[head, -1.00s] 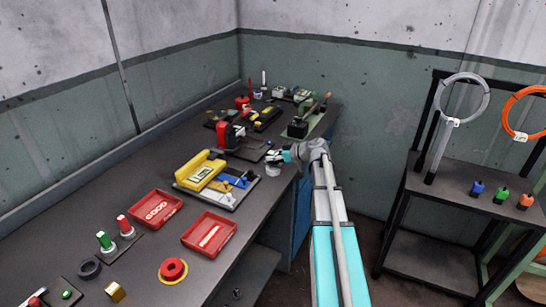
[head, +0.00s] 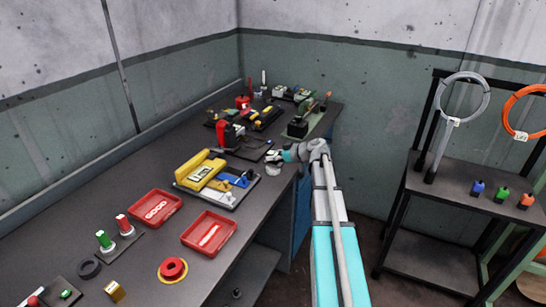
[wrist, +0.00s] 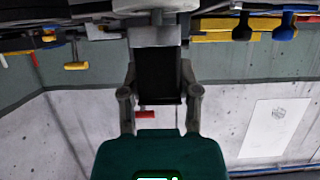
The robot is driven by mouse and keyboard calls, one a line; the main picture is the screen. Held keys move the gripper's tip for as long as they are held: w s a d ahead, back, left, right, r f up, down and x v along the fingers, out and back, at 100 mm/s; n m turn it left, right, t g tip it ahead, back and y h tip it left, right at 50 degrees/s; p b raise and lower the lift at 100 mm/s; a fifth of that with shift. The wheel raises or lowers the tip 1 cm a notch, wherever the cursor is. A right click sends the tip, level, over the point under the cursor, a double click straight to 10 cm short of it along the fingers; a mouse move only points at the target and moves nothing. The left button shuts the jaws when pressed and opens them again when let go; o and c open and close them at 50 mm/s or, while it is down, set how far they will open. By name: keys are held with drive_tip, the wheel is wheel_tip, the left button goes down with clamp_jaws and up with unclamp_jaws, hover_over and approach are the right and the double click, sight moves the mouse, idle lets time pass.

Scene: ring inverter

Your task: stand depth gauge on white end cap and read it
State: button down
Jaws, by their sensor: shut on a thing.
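My gripper (wrist: 160,122) is shut on a dark green block-shaped body (wrist: 160,155), which I take to be the depth gauge. A lit green display shows at the bottom edge of the wrist view, cut off, so no reading can be made out. In the head view my gripper (head: 276,156) is over the right edge of the bench. A small pale round piece (head: 273,170), perhaps the white end cap, is just below it. Whether the gauge touches it cannot be told. The gauge is too small to make out in the head view.
A yellow fixture (head: 200,170) on a grey plate lies left of my gripper. A red and black device (head: 228,135) stands behind it. Red trays (head: 208,232) and a red button (head: 173,268) are nearer. A dark shelf rack (head: 470,205) stands at right.

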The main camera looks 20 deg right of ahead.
drive_tip(key=shift+f+b, duration=0.45)
drive_tip(key=shift+f, duration=0.05)
idle(0.4)
idle(0.6)
drive_tip(key=shift+c, duration=1.3)
unclamp_jaws()
drive_tip(key=shift+r, duration=0.1)
